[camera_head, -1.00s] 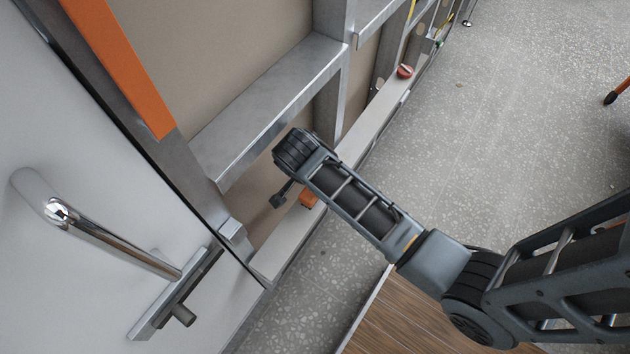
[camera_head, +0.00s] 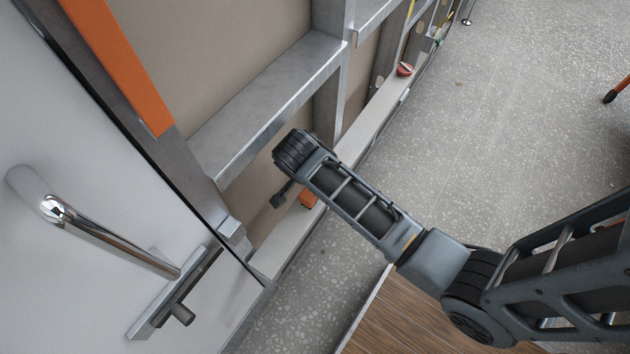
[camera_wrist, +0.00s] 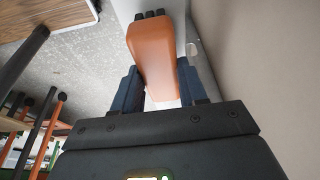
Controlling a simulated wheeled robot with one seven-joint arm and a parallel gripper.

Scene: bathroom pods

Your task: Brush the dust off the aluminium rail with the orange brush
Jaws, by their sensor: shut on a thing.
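The orange brush (camera_wrist: 152,52) is between the two blue fingers of my gripper (camera_wrist: 160,88) in the wrist view. My gripper is shut on it, and dark bristle tufts show at its far end. The brush is over or beside a pale, narrow rail (camera_head: 277,252) along the foot of the wall frame. I cannot tell whether the bristles touch it. No dust can be made out.
A wide metal ledge (camera_head: 262,102) and upright posts are close to my arm. A white door with a chrome handle (camera_head: 105,238) is at the left. A red object (camera_head: 404,69) sits farther along the pale rail. The speckled floor (camera_head: 480,130) at the right is largely clear.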

